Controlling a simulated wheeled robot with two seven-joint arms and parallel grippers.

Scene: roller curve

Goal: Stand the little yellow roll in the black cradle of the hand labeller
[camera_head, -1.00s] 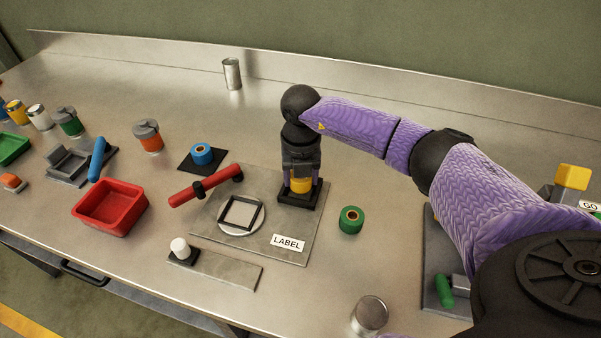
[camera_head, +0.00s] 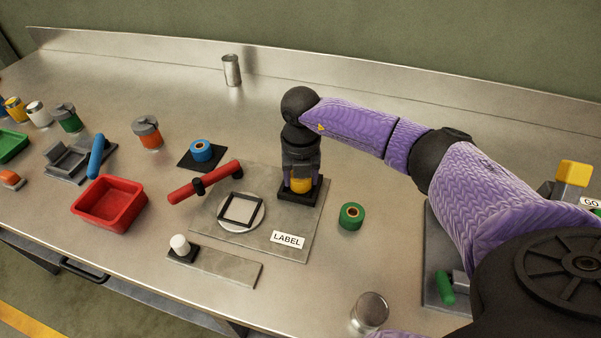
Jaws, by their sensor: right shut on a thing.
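The little yellow roll (camera_head: 301,185) is upright at the black cradle (camera_head: 300,197) on the back right part of the hand labeller's grey plate (camera_head: 312,228). My right gripper (camera_head: 301,178) points straight down and is shut on the roll from above. The roll's lower edge meets the cradle, though the fingers hide part of it and I cannot tell whether it rests on the cradle floor. The labeller also has a red lever (camera_head: 205,183), a round pad with a black square frame (camera_head: 241,210) and a LABEL plate (camera_head: 288,240). My left gripper is not in view.
A green roll (camera_head: 351,216) stands right of the plate. A blue roll (camera_head: 201,151) sits on a black mat behind the lever. A red tray (camera_head: 109,203) is at left. A metal can (camera_head: 370,311) stands at the front edge. The bench behind the labeller is mostly clear.

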